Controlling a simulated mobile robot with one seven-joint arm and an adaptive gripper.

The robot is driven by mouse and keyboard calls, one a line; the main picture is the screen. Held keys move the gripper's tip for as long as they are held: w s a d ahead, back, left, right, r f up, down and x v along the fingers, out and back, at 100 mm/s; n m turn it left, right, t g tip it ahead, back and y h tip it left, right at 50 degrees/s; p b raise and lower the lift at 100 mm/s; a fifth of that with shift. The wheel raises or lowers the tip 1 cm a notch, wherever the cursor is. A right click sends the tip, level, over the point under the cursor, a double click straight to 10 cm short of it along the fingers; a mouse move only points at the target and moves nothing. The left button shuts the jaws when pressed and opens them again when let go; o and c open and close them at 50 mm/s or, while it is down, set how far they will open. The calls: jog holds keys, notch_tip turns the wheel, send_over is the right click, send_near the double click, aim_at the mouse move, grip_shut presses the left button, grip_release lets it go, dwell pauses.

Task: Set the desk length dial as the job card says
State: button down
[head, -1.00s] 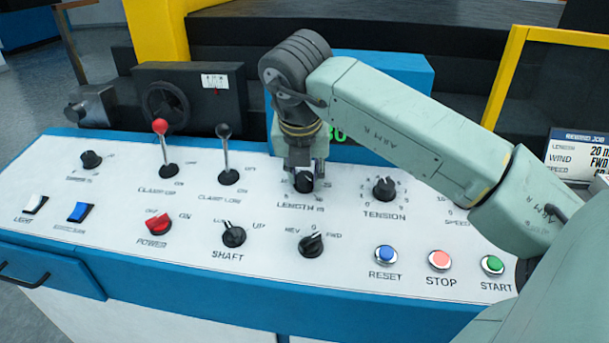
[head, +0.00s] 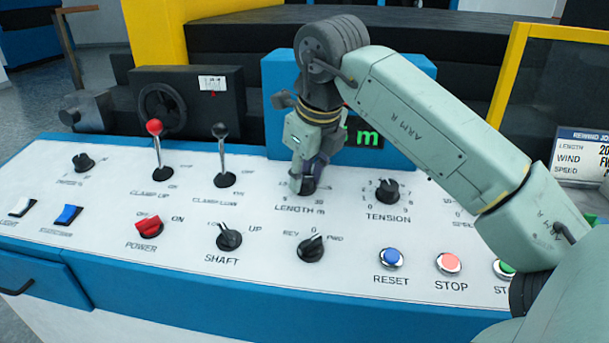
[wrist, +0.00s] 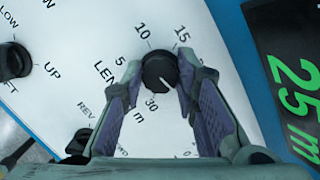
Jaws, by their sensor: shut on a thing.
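The black length dial (head: 308,186) is on the white sloped desk, above the label LENGTH m. In the wrist view the dial (wrist: 160,69) sits between the two fingers of my gripper (wrist: 162,77), which is shut on it. The numbers 5, 10, 15 and 30 show around it; others are hidden by my right finger. A pale pointer line on the dial faces the lower right. The green display (wrist: 296,98) reads 25 m. The job card (head: 585,157) at the right edge shows LENGTH 20, cut off by the frame. In the head view my gripper (head: 309,177) covers part of the dial.
The tension dial (head: 387,191) is close on the right. The two clamp levers (head: 155,150) (head: 221,155) stand upright on the left. The shaft knob (head: 229,237) and the REV/FWD knob (head: 311,248) lie nearer the front, with the reset button (head: 390,258) to their right.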

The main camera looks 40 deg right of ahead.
jog(key=n, duration=0.3)
jog(key=shift+n+y, duration=0.4)
jog(key=n+p, duration=0.1)
jog(key=n, duration=0.2)
jog(key=shift+r+n+g+y, duration=0.1)
jog(key=shift+n+g+y, duration=0.2)
jog(key=shift+g, duration=0.1)
jog(key=n+p, duration=0.1)
jog(key=n, duration=0.2)
jog(key=shift+w+n+g+y, duration=0.1)
jog(key=shift+n+g+y, duration=0.2)
jog(key=n+g+p, duration=0.1)
jog(key=n, duration=0.3)
jog(key=n+p, duration=0.1)
jog(key=n, duration=0.4)
jog(key=shift+g+p, duration=0.4)
jog(key=n+p, duration=0.1)
jog(key=n, duration=0.2)
jog(key=shift+n+g, duration=0.3)
jog(key=shift+g, duration=0.1)
jog(key=n+p, duration=0.1)
jog(key=n, duration=0.2)
jog(key=shift+g+h+p, duration=0.3)
jog(key=shift+h, duration=0.1)
jog(key=shift+w+n+h+p, duration=0.1)
jog(key=shift+n+h+p, duration=0.3)
jog(key=shift+n, duration=1.9)
